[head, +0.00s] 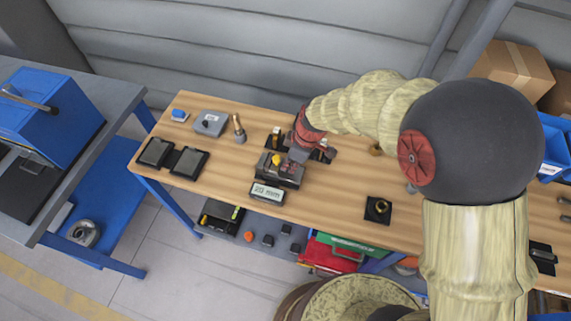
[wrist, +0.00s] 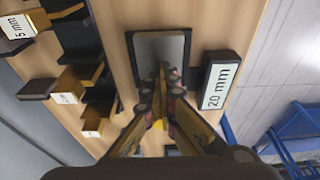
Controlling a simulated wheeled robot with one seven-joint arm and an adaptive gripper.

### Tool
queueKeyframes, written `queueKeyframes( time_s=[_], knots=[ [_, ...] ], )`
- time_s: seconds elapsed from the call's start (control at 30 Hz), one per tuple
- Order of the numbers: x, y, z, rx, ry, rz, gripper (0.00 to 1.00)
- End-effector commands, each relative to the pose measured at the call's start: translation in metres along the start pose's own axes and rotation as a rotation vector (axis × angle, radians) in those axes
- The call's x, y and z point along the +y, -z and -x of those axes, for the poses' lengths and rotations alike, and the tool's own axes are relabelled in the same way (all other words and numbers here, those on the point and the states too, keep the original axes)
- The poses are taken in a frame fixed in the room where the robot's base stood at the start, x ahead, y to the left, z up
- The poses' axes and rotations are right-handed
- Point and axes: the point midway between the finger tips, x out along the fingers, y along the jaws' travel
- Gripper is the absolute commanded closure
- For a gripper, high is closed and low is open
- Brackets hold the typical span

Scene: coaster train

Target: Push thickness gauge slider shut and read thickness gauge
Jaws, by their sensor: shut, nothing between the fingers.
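The thickness gauge (head: 280,176) is a dark block with a yellow part on top, near the front edge of the wooden bench in the head view. Its display (head: 267,191) stands in front of it and seems to read 20 mm; in the wrist view the display (wrist: 220,86) clearly reads 20 mm. My gripper (head: 297,155) is shut and empty at the gauge's right end, pointing down. In the wrist view the closed fingertips (wrist: 163,72) lie over a dark-rimmed grey plate (wrist: 160,46). The fingers hide most of the slider; I cannot tell whether they touch it.
Black holders with brass-coloured pieces and a 5 mm label (wrist: 16,26) stand close behind my gripper. Two dark trays (head: 172,157) lie to the left. A grey box (head: 210,123) and a brass-topped piece (head: 239,128) stand behind. A black square holder (head: 378,209) sits right; bench between is clear.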

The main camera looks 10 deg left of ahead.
Motion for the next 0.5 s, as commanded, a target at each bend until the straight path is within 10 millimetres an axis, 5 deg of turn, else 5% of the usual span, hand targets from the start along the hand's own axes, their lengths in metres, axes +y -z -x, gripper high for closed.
queueKeyframes(
  time_s=[0.5],
  knots=[
    [0.001, 0.002, 0.039, 0.002, -0.003, 0.000, 1.00]
  ],
)
